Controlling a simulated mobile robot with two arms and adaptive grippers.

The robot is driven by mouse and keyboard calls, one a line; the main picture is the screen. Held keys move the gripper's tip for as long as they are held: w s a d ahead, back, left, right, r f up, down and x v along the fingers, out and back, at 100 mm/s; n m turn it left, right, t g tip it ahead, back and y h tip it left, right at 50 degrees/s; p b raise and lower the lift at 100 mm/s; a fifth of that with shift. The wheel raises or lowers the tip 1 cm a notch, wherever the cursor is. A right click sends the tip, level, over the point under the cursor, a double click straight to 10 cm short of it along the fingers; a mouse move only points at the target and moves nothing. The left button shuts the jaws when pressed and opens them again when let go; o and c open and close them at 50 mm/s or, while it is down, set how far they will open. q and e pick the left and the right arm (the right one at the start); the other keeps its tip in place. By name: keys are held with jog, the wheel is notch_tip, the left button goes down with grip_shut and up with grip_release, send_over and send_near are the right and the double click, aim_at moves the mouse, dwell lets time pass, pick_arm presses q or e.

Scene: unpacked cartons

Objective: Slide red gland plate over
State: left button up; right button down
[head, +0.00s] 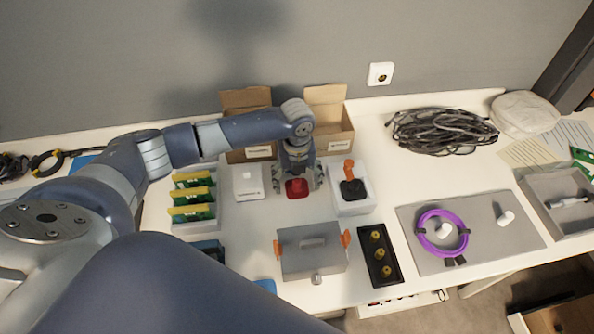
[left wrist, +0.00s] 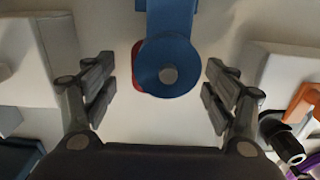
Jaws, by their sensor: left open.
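The red gland plate (head: 297,188) shows as a small red piece on the table, between the fingers of my left gripper (head: 300,184). In the left wrist view only a red edge (left wrist: 137,62) shows. A blue round piece with a grey centre (left wrist: 168,78), at the end of a blue strip, covers the rest. My left gripper, also in the left wrist view (left wrist: 158,93), is open, with a finger on each side of the red and blue pieces and clear gaps to both. Whether it touches the table cannot be told. My right gripper is not in view.
A white box with a black and orange handle (head: 350,203) stands close right of the gripper. A white box (head: 248,182) is close left. Open cartons (head: 330,120) stand behind. A grey box with orange clips (head: 313,263) sits in front.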

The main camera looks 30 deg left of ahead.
aim_at(297, 180)
pick_arm(q)
jog(key=shift+f, duration=0.45)
jog(key=c, duration=1.1)
jog(key=o, duration=1.1)
notch_tip(297, 180, up, 12)
